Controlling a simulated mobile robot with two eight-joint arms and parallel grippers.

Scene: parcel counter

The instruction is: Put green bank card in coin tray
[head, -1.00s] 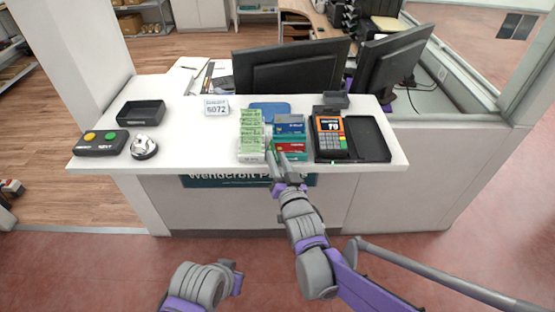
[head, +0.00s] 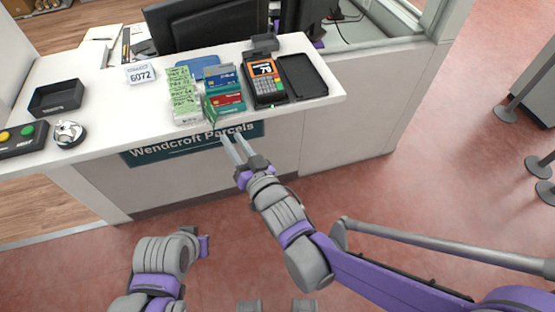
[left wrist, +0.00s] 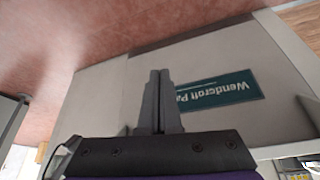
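A green card (head: 209,111) stands tilted near the counter's front edge, between the green slips and the card rack (head: 226,101) with blue and red cards. A black open tray (head: 57,108) lies at the counter's left; another flat black tray (head: 302,76) lies right of the card terminal. I cannot tell for sure which is the coin tray. My right gripper (head: 231,137) is in front of the counter edge, just below and right of the green card, its two fingers apart and seemingly empty. My left gripper's fingers (left wrist: 159,100) are together, with nothing between them, facing the counter front.
The card terminal (head: 264,82) stands right of the rack. Green slips (head: 182,92), a number sign (head: 141,74), a bell (head: 69,133) and a button box (head: 20,140) are on the counter. Monitors (head: 203,24) stand behind. The counter's left middle is clear.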

